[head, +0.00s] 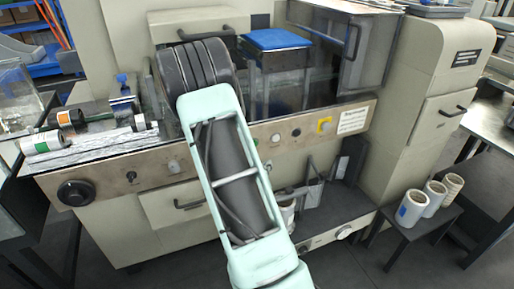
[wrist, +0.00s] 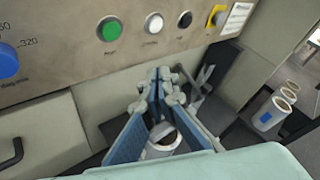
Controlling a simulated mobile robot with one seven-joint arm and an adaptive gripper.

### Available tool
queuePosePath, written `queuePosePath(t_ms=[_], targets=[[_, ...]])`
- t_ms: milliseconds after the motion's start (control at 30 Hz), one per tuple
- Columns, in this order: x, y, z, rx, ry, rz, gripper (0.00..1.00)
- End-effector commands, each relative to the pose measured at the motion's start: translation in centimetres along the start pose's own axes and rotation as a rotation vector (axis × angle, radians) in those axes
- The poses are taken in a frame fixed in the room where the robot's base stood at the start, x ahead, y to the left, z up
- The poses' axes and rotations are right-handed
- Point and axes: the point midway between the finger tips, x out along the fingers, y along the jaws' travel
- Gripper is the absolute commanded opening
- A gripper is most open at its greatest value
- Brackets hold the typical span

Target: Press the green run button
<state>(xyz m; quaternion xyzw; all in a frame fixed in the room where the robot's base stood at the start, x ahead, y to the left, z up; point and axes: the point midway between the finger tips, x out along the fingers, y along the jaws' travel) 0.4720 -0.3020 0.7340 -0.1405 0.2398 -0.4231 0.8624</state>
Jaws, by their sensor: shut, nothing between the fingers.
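The green run button (wrist: 110,29) is a round green cap in a pale ring on the beige control panel (wrist: 60,60), at the upper left of centre in the wrist view. A label under it is too blurred to read. My gripper (wrist: 158,76) is shut and empty. Its fingertips show below and to the right of the green button in the picture, apart from it. In the head view, my pale green arm covers the middle of the panel (head: 100,177); I cannot make out the green button or my fingertips there.
A blue dial (wrist: 7,62) is at the left. White rolls (head: 411,207) stand on a low dark table at the right. A drawer handle (wrist: 10,150) sticks out below the panel.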

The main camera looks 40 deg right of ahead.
Motion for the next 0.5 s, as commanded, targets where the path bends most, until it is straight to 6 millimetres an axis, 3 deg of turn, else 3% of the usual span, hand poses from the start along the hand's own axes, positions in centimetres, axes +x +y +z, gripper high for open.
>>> queuePosePath(t_ms=[267, 500], targets=[[0.2, 0.1, 0.2, 0.004, 0.001, -0.002, 0.0], [2.0, 1.4, 1.6, 0.007, 0.0, -0.002, 0.0]])
